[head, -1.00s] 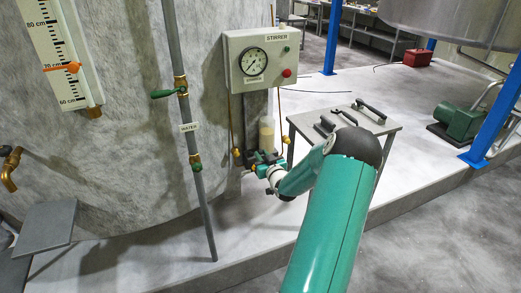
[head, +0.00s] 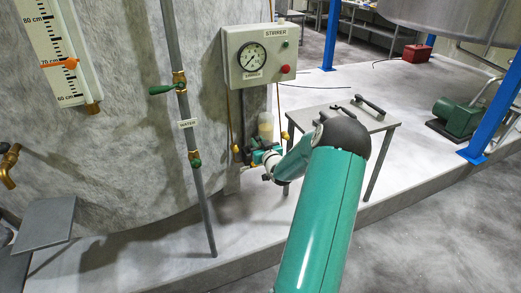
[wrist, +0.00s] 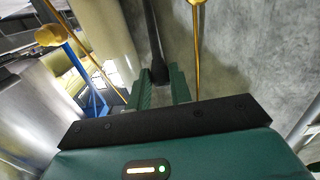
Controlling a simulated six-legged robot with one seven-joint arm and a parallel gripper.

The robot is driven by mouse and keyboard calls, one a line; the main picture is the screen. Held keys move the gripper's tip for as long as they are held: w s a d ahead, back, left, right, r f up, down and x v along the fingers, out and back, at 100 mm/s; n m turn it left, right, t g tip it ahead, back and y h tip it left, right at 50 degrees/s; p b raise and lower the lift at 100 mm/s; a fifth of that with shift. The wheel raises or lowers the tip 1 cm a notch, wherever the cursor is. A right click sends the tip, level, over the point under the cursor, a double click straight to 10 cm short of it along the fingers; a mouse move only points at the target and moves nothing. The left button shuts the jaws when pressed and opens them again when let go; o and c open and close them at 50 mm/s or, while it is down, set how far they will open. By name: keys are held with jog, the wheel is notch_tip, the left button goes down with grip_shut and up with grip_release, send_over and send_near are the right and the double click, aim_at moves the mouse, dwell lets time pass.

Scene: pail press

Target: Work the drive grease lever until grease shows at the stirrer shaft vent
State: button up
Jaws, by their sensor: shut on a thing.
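In the head view my gripper (head: 254,156) is small and partly hidden by my wrist, low below the stirrer box. The pale grease reservoir (head: 266,126) stands just above it; it also shows at the left in the wrist view (wrist: 110,35). I cannot make out the stirrer shaft vent or any grease there.
The grey stirrer box (head: 261,55) carries a round gauge (head: 252,61), with a red button. A water pipe (head: 184,120) with green-handled valves runs at its left. A small grey table (head: 375,118) with dark handled items stands close at the right of my arm.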

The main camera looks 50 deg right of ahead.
jog(key=shift+w+d+r, duration=0.1)
jog(key=shift+w+r, duration=0.05)
jog(key=shift+r, duration=0.15)
jog(key=shift+w+d+r, duration=0.1)
jog(key=shift+w+r, duration=0.05)
jog(key=shift+w, duration=0.1)
jog(key=shift+w+d+r, duration=0.25)
jog(key=shift+w+d, duration=0.1)
jog(key=shift+w, duration=0.25)
jog(key=shift+w+d+r, duration=0.3)
jog(key=shift+w+d, duration=0.05)
jog(key=shift+w, duration=0.2)
jog(key=shift+w+d+r, duration=0.25)
jog(key=shift+w+d, duration=0.1)
jog(key=shift+w, duration=0.25)
jog(key=o, duration=0.9)
jog(key=v, duration=1.4)
jog(key=shift+f, duration=0.15)
